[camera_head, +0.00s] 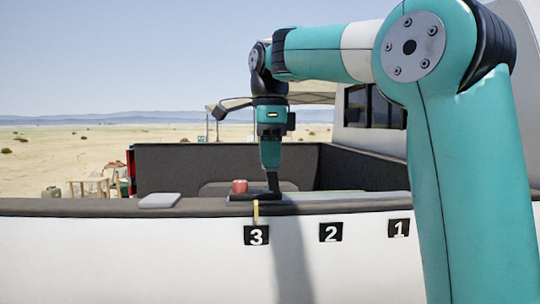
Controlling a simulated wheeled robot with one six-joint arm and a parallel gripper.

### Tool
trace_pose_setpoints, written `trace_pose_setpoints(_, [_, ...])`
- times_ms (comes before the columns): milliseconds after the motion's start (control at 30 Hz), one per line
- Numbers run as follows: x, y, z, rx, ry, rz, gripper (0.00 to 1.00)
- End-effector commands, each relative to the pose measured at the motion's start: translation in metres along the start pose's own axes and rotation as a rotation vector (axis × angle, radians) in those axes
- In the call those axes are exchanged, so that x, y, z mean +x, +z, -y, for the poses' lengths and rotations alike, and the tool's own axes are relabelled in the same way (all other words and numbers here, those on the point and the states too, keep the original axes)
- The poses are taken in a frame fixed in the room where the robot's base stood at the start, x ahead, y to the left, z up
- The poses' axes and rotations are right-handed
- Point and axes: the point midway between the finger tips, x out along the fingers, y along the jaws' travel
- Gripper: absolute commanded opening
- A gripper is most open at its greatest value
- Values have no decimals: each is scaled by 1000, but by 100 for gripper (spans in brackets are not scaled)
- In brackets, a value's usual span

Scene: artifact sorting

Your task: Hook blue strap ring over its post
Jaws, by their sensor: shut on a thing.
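My gripper (272,190) points down over the near side rail (350,206) of the truck bed, above and between the number plates 3 (256,235) and 2 (330,232). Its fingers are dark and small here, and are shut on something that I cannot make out. No blue strap or blue ring can be told apart in this view. A short yellow strap (256,212) hangs over the rail just above plate 3, close to the left of my fingertips. I cannot make out any post clearly.
A red cup-like thing (239,186) stands just left of my gripper. Plate 1 (399,228) is at right. The dark bed walls (190,165) stand behind. The rail between pad and cup looks clear.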

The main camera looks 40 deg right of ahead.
Motion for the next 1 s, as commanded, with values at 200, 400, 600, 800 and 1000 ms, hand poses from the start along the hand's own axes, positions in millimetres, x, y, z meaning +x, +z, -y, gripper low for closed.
trace_pose_setpoints(200, [0,0,0,0,0,0,0])
trace_pose_setpoints(400, [0,0,0,0,0,0,0])
trace_pose_setpoints(600, [1,0,0,0,0,0,0])
trace_pose_setpoints(800, [7,0,0,0,0,0,0])
trace_pose_setpoints(1000, [14,0,0,0,0,0,0])
